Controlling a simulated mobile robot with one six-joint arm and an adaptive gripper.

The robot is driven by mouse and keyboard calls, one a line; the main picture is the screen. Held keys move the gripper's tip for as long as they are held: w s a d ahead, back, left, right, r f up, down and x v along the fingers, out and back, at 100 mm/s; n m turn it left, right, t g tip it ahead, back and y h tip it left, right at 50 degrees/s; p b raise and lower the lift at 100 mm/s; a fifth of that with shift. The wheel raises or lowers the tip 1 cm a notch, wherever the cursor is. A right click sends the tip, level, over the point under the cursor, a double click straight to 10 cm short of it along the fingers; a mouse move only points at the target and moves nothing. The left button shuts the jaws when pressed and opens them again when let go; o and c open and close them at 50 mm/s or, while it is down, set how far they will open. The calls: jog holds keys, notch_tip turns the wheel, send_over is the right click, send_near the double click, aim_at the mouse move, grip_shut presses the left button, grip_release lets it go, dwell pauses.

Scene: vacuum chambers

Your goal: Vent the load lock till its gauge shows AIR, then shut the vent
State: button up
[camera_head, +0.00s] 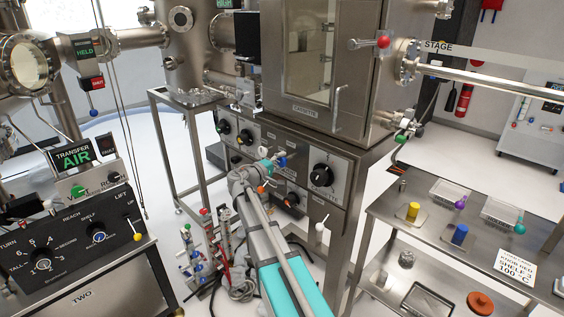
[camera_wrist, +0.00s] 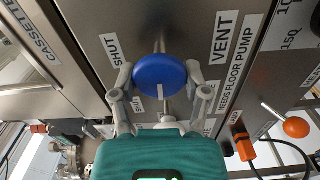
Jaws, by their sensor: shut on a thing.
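In the wrist view, my gripper (camera_wrist: 160,77) has a finger on each side of a round blue knob (camera_wrist: 160,70) and is shut on it. The knob is on a steel panel with a SHUT label (camera_wrist: 112,50) at left and a VENT label (camera_wrist: 222,38) at right. A white mark on the knob points down in the picture. In the head view, my gripper (camera_head: 266,167) is at the front of the steel cabinet under the CASSETTE chamber (camera_head: 312,60), and the blue knob (camera_head: 282,160) shows just beyond it. I cannot make out a load lock gauge reading.
A TRANSFER display (camera_head: 75,157) reads AIR, at left. Another display (camera_head: 86,51) reads HELD. An orange-ended lever (camera_wrist: 296,127) and an orange plug (camera_wrist: 242,142) are at right in the wrist view. A steel table (camera_head: 400,215) with trays stands at right.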

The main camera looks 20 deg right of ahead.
jog(key=shift+w+a+n, duration=0.1)
jog(key=shift+w+n, duration=0.05)
jog(key=shift+n, duration=0.35)
jog(key=o, duration=1.1)
jog(key=shift+o, duration=0.2)
jog(key=shift+a, duration=0.1)
jog(key=v, duration=1.1)
jog(key=shift+s+a, duration=0.25)
jog(key=shift+a, duration=0.1)
